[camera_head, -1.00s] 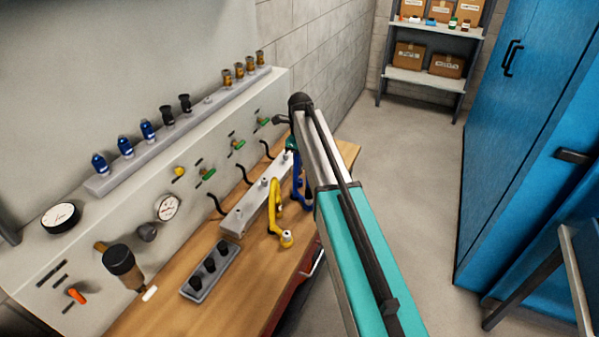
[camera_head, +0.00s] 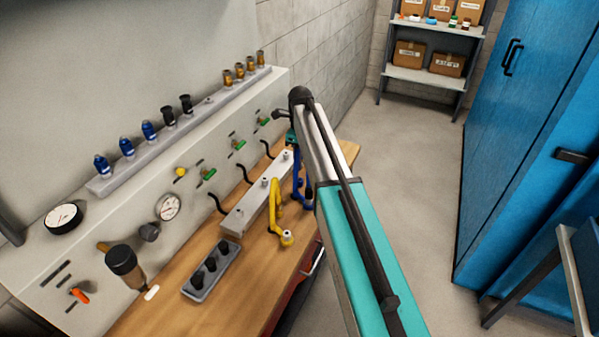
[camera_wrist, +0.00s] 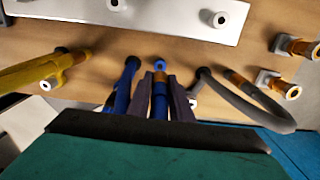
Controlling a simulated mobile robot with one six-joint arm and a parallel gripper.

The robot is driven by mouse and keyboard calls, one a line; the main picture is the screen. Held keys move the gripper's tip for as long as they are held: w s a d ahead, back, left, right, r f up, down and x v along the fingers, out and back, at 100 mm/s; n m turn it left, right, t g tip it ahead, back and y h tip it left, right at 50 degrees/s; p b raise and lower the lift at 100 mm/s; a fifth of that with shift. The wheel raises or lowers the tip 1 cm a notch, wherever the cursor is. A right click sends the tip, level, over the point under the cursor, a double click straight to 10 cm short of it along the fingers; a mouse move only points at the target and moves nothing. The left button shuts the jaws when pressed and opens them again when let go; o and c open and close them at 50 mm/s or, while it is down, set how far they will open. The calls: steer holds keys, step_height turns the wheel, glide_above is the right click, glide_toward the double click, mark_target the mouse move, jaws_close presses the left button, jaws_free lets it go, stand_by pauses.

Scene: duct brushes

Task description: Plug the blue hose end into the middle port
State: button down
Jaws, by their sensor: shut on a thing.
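The light port plate (camera_head: 240,213) lies on the wooden bench with a row of upright ports; its middle port (camera_head: 264,183) looks empty. In the wrist view the plate (camera_wrist: 170,14) crosses the top, with two ports showing; the left one (camera_wrist: 117,4) appears to be the middle port. My gripper (camera_wrist: 160,88) is shut on the blue hose end (camera_wrist: 160,70), which has a brass collar. The tip points toward the plate, clear of it. The blue hose (camera_wrist: 126,84) bends beside the left finger. In the head view my arm hides the fingers; part of the blue hose (camera_head: 298,188) shows.
A grey hose (camera_wrist: 245,108) and brass fittings (camera_wrist: 300,47) lie to the right. Black hooks (camera_head: 243,174) stick out behind the plate. A grey block (camera_head: 211,270) sits nearer.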

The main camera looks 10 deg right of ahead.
stand_by(0.3)
steer(key=s+r+n+b, duration=0.1)
steer(key=s+n+b, duration=0.1)
steer(key=s+n, duration=0.7)
steer(key=s+r+n+b, duration=0.2)
steer(key=s+n, duration=0.6)
steer(key=n, duration=0.2)
steer(key=shift+s+r+b, duration=0.3)
steer(key=shift+s, duration=0.05)
